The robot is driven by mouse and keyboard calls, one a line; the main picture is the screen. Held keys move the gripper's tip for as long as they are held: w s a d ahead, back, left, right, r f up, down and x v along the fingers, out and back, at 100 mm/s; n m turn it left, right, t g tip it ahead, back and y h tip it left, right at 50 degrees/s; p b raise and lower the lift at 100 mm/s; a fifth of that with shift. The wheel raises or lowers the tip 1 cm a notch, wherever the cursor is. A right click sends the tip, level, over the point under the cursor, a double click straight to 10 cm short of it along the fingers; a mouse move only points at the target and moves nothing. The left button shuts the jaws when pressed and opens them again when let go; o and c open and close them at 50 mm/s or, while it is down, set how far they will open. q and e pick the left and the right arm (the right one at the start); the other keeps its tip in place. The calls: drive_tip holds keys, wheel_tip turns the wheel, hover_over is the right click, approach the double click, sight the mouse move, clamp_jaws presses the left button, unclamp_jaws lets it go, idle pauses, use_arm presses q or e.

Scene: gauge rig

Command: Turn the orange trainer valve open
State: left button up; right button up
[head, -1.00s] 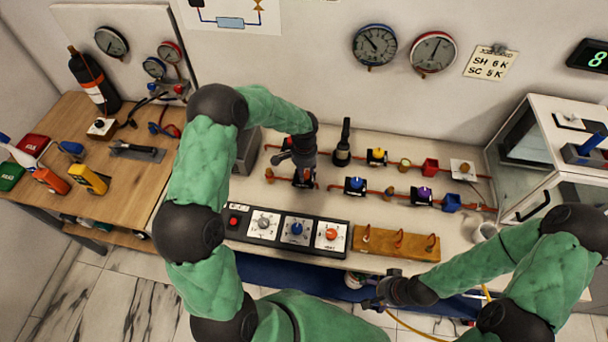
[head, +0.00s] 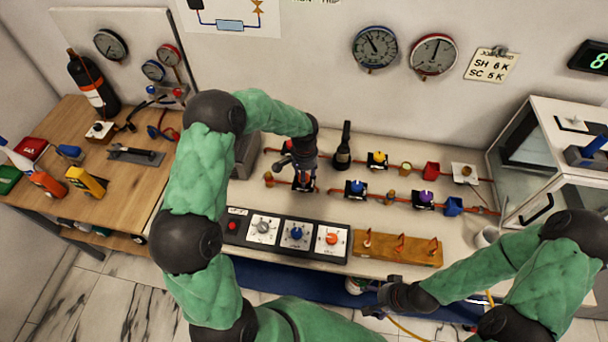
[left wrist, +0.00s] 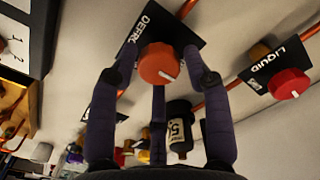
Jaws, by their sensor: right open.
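Whether any finger touches the knob I cannot tell. My right gripper (head: 370,301) is open and empty, in front of the bench's front edge.
A red knob on a "LIQUID" plate (left wrist: 290,84) is beside the orange one. A black bottle (head: 344,148) stands close right of my left gripper. Blue (head: 356,187) and purple (head: 425,196) valves lie further right. A switch panel (head: 285,234) and wooden block (head: 397,248) line the front.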

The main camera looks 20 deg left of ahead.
idle(0.3)
use_arm(q)
wheel_tip(320, 180, up, 12)
idle(0.6)
drive_tip(key=shift+r, duration=0.1)
idle(0.3)
